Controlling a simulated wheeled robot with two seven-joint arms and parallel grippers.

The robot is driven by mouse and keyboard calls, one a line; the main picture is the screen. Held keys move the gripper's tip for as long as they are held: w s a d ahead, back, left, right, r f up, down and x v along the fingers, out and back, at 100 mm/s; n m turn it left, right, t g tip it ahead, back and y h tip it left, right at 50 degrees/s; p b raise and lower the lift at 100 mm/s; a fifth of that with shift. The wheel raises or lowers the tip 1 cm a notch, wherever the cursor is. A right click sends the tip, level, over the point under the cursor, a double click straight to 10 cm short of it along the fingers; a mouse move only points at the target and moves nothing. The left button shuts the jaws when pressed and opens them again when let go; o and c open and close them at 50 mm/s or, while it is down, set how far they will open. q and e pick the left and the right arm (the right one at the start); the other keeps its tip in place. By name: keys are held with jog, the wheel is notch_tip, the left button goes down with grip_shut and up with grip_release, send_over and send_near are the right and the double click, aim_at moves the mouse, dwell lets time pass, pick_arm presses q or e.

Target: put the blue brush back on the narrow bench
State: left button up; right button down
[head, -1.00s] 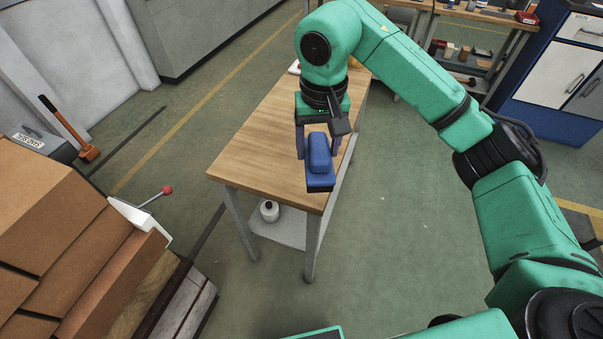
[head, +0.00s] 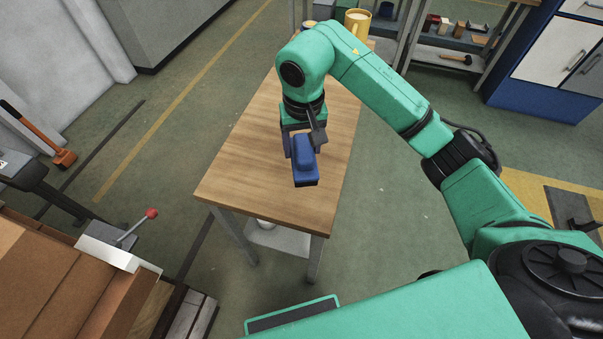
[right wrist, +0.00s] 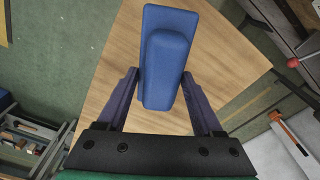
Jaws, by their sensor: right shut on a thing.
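The blue brush (head: 305,162) is held over the narrow bench (head: 285,205), which has a wooden top and grey legs. My right gripper (head: 302,147) is shut on the brush. In the right wrist view the brush (right wrist: 168,60) sits between the two fingers of the gripper (right wrist: 165,105), with the wooden bench top (right wrist: 225,60) behind it. I cannot tell from these views how far the brush is above the top. My left gripper does not show.
A white bottle is partly visible on the lower shelf (head: 285,240). A stack of brown boxes (head: 50,270) and a red-knobbed lever (head: 151,213) are at left. The near bench top is clear.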

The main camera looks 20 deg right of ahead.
jog(key=f+p, duration=0.1)
jog(key=f, duration=0.4)
jog(key=f+p, duration=0.1)
jog(key=f, duration=0.5)
jog(key=shift+w, duration=0.2)
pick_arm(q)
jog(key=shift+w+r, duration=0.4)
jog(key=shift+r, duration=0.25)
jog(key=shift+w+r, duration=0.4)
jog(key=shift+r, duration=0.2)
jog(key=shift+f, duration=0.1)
pick_arm(e)
jog(key=shift+f, duration=0.1)
jog(key=shift+c, duration=2.3)
grip_release()
jog(key=shift+f, duration=0.1)
jog(key=o, duration=0.4)
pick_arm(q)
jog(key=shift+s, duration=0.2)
